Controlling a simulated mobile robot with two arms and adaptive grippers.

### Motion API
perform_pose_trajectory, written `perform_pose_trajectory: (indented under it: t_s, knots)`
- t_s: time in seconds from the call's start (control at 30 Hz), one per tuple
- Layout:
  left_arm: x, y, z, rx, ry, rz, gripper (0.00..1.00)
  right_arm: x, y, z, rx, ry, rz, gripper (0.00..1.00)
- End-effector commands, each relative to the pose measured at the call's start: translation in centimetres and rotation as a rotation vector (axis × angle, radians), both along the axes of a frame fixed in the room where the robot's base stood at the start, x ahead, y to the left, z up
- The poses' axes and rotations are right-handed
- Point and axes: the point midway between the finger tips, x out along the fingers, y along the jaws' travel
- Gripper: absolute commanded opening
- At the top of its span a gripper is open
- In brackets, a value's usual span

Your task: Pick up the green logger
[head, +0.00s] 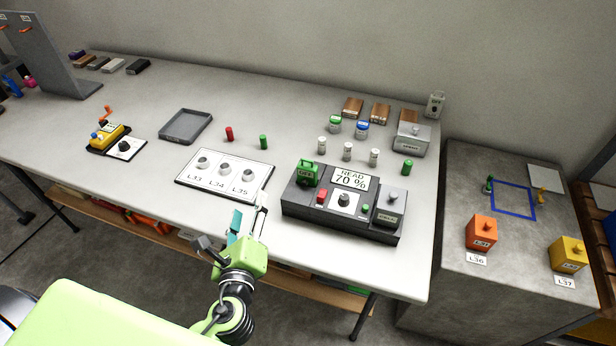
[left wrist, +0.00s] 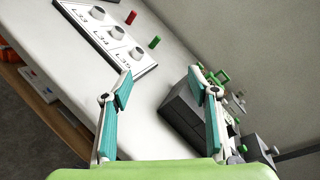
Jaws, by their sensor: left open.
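The green logger (head: 306,173) is a small boxy unit with a handle on top. It sits on the left end of a dark instrument block (head: 335,223), next to the "READ 70 %" sign (head: 350,179). In the left wrist view, the green logger (left wrist: 218,77) is at the right, partly hidden behind a finger. My left gripper (head: 249,210) is open and empty at the table's front edge, left of the block and apart from it. In the left wrist view, the open left gripper (left wrist: 159,84) has bare table between its fingers. My right gripper is not in view.
A white card with L33, L34 and L35 (head: 253,187) lies left of the block, bearing pale round pieces. Red (head: 229,133) and green (head: 263,142) cylinders stand behind it. Several small cylinders and a grey box (head: 411,140) stand behind the block. A grey tray (head: 170,137) lies left.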

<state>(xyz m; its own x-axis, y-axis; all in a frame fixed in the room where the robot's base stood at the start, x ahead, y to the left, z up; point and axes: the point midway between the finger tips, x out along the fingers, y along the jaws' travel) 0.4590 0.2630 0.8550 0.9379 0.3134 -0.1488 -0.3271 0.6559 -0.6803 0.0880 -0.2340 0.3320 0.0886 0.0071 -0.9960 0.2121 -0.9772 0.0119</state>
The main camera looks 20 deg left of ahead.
Motion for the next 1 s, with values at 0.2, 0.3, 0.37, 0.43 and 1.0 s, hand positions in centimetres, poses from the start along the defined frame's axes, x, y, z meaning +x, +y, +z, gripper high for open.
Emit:
perform_pose_trajectory:
  t_s: [0.2, 0.3, 0.37, 0.43, 1.0]
  knots:
    - [1.4, -6.5, 0.4, 0.588, -0.02, -0.305, 0.54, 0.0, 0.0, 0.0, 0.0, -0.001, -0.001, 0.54]
    - [1.4, -8.2, 0.1, 0.722, -0.028, -0.371, 0.54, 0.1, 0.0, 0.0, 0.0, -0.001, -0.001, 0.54]
    - [1.5, -8.7, 0.0, 0.764, -0.031, -0.391, 0.54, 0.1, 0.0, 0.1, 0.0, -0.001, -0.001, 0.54]
    - [2.1, -8.9, 0.1, 0.783, -0.033, -0.398, 0.54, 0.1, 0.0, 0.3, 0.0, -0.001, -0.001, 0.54]
    - [9.9, -9.1, 0.0, 0.777, -0.032, -0.396, 0.54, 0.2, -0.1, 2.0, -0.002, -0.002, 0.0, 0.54]
